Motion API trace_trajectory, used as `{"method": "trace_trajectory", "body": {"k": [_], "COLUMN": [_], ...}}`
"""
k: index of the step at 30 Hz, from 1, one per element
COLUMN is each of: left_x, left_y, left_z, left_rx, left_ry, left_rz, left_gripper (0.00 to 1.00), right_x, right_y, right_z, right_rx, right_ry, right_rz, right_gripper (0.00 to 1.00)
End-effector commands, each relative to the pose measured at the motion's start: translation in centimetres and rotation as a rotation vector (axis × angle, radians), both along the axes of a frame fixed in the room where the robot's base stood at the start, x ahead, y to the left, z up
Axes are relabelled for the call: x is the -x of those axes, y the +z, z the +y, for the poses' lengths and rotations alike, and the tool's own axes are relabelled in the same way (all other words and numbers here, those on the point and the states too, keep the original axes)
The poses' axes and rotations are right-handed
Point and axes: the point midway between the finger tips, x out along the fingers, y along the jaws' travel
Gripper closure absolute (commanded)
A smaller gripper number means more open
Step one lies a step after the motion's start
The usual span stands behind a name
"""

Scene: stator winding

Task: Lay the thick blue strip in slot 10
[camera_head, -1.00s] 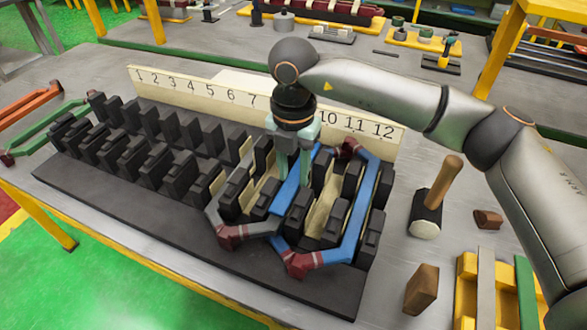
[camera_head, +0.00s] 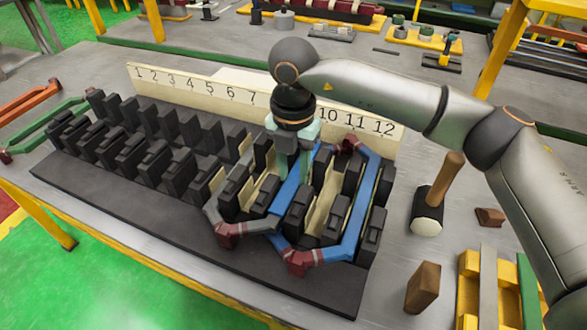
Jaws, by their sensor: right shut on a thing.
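The thick blue strip (camera_head: 285,202) lies lengthwise along a slot in line with the number 10, between dark teeth. Its upper part is partly hidden by my right gripper (camera_head: 291,176), which points down and is shut on it. I cannot tell how deep the strip sits, or clearly part it from the blue coil (camera_head: 358,222), whose other side runs along the slot at number 12. The dark stator block (camera_head: 110,215) carries rows of teeth and a cream number board (camera_head: 210,93). Numbers 8 and 9 are hidden behind my right wrist. My left gripper is out of view.
A grey coil (camera_head: 250,228) with dark red bands lies left of the blue one. A mallet (camera_head: 428,215), wooden blocks (camera_head: 422,287) and a yellow tray (camera_head: 467,298) stand to the right. Orange (camera_head: 30,100) and green (camera_head: 45,128) pieces lie far left.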

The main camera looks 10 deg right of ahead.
Motion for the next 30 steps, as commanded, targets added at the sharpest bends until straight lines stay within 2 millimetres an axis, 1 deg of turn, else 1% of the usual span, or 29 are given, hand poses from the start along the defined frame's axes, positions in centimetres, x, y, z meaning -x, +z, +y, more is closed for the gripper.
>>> {"method": "trace_trajectory", "body": {"k": [7,8,17,30], "left_x": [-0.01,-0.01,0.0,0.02], "left_y": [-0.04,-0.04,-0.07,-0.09], "left_z": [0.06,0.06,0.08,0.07], "left_rx": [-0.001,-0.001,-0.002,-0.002], "left_ry": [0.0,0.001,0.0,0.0], "left_rz": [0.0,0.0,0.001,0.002], "left_gripper": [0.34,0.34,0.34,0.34], "right_x": [-0.01,-0.01,0.0,0.01], "right_y": [-0.03,-0.02,-0.02,-0.04], "right_z": [-0.01,-0.01,-0.01,-0.01], "right_rx": [0.0,0.0,0.0,0.0], "right_ry": [0.0,0.0,0.0,0.0], "right_rz": [0.0,0.0,0.0,0.0], "right_gripper": [1.0,0.63,0.29,0.29]}}
